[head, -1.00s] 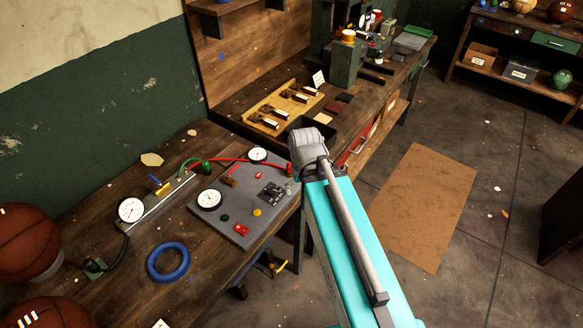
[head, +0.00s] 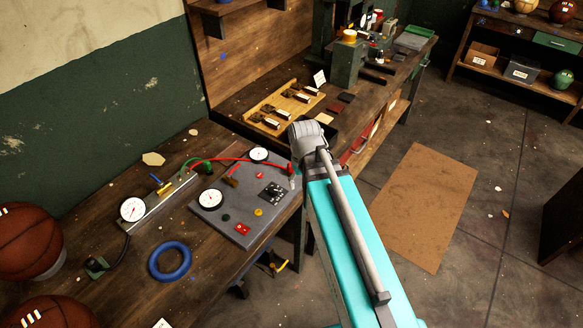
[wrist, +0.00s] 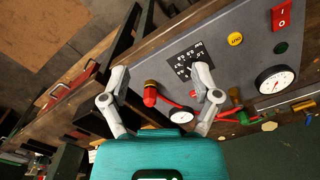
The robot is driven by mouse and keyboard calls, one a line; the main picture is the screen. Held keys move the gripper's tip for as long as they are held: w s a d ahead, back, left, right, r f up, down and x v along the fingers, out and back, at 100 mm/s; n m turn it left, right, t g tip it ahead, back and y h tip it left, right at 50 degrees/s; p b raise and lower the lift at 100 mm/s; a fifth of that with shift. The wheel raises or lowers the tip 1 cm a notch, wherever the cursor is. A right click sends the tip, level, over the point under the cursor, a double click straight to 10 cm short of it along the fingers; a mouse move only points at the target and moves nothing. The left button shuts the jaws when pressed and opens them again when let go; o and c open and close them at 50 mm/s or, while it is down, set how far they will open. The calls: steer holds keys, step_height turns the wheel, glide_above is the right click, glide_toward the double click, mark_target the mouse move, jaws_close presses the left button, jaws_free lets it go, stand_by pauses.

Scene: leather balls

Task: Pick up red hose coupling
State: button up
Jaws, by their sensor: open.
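The red hose coupling (wrist: 150,97), with a brass-coloured end, lies between the two spread fingers of my gripper (wrist: 161,74) in the wrist view. It appears apart from both fingers, nearer the left one. A red hose runs from it towards the right, partly behind the right finger. In the head view, the red hose (head: 240,159) arcs over the grey panel (head: 224,227) to its far right edge, beside my arm. My gripper is mostly hidden behind the arm there. It is open and empty.
A green coupling (head: 206,167) is at the left. A blue ring (head: 170,261) lies in front. A wooden tray (head: 285,106) stands behind. The floor at right is open around a brown mat (head: 425,207).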

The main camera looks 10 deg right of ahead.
steer(key=w+r+n+p, duration=0.3)
steer(key=w+n, duration=0.9)
steer(key=w, duration=0.4)
steer(key=shift+w+d+r, duration=0.2)
steer(key=shift+w+r, duration=0.05)
steer(key=shift+f, duration=0.15)
step_height(320, 180, down, 8)
steer(key=b, duration=0.8)
steer(key=shift+f, duration=0.2)
steer(key=shift+a+f+b, duration=0.1)
steer(key=shift+f+b, duration=2.5)
steer(key=shift+b, duration=0.2)
